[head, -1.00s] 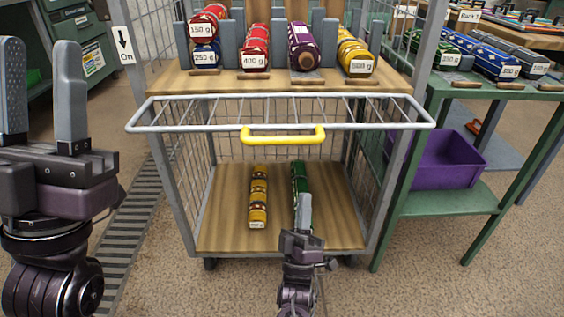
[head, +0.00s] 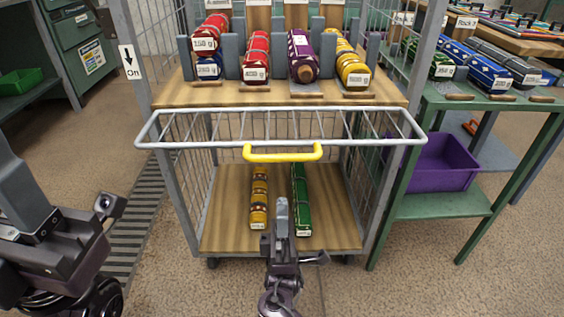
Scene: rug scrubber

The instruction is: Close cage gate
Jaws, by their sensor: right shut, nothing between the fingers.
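The cage gate (head: 213,146) is a pale wire frame with a yellow handle (head: 283,154) along its front edge. It sticks out toward me from below the cage's upper shelf (head: 285,97), and the opening beneath it is uncovered. My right gripper (head: 281,213) is shut and empty. It points up in front of the cage's lower opening, below the yellow handle and apart from it in the picture. My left gripper (head: 50,215) is at the lower left, turned sideways, away from the gate. Its finger spacing is not clear.
Inside the cage, a yellow roll (head: 259,197) and a green roll (head: 301,200) lie on the lower shelf (head: 225,225). Labelled rolls rest on the upper shelf. A green table (head: 485,104) with a purple bin (head: 432,166) stands close on the right. Floor is clear in front.

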